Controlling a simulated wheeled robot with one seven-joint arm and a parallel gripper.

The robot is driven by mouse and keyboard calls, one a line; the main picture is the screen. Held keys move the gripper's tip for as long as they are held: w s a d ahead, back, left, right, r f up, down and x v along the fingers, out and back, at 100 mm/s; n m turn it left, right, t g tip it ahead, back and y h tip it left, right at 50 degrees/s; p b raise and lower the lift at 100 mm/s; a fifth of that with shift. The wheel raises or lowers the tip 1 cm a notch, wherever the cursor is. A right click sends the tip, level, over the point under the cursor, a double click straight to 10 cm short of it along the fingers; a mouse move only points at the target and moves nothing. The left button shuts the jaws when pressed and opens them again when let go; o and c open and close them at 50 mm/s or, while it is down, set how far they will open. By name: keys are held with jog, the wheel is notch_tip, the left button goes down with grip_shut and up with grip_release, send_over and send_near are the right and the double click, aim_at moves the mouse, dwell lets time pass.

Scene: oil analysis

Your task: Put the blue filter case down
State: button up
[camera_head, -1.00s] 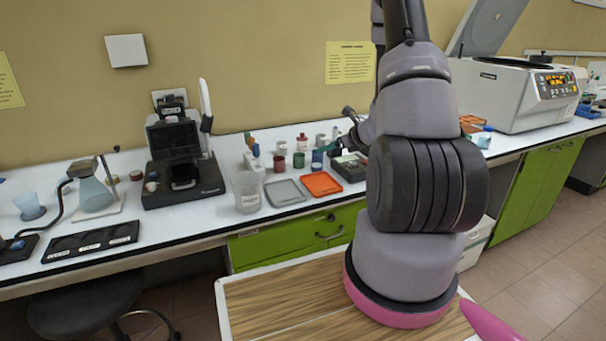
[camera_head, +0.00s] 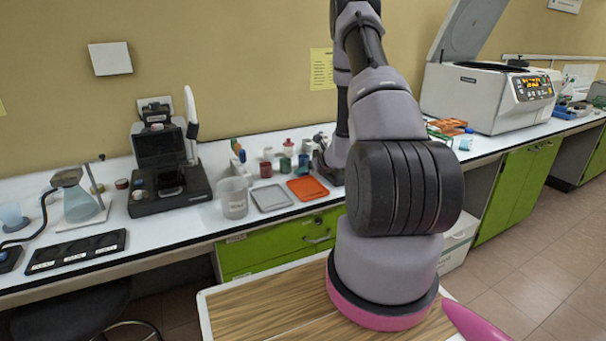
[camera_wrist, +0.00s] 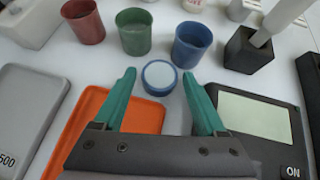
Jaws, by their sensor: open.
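The blue filter case (camera_wrist: 158,77), small and round with a pale top and blue rim, sits on the white bench top in the wrist view. It lies just past the orange tray's far edge. My gripper (camera_wrist: 159,73) is open, with one teal finger on each side of the case. Gaps show between both fingers and the case. In the head view my own arm hides the gripper, and I cannot make out the case there.
A red cup (camera_wrist: 83,21), green cup (camera_wrist: 134,32) and blue cup (camera_wrist: 192,44) stand just beyond the case. The orange tray (camera_wrist: 75,125) and a grey tray (camera_wrist: 28,105) lie at left. A black device (camera_wrist: 245,150) and a black holder (camera_wrist: 248,50) are at right.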

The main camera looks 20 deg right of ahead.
jog(key=shift+w+a+f, duration=0.1)
jog(key=shift+w+f, duration=0.2)
jog(key=shift+w, duration=0.15)
grip_shut()
jog(key=shift+r, duration=0.15)
